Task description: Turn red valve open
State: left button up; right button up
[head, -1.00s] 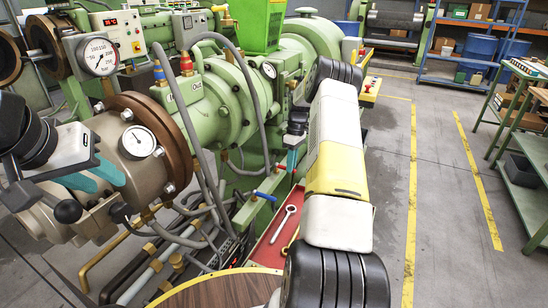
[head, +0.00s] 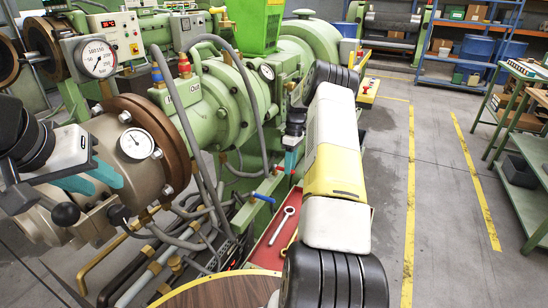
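A red-topped brass fitting (head: 184,66) stands upright on the green extruder barrel, beside a blue-topped one (head: 157,75). It may be the red valve; I cannot tell for sure. A blue lever valve (head: 262,198) is lower down on the pipes. My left gripper (head: 108,172), with teal fingers, is in front of the metal barrel head at the left, apart from the red top. My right gripper (head: 290,162) hangs beside the green extruder, right of the red top. Its fingers are small and partly hidden, so I cannot tell whether either gripper is open.
A pressure gauge (head: 136,143) and a bolted brown flange (head: 150,125) are close to my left gripper. Grey hoses (head: 190,140) loop around the barrel. A wrench (head: 282,224) lies in a red tray (head: 262,255). A round wooden table (head: 225,293) is at the front. The floor (head: 440,200) at the right is clear.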

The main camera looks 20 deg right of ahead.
notch_tip(320, 180, up, 8)
jog(key=w+d, duration=0.1)
jog(key=shift+f, duration=0.2)
dwell(0.6)
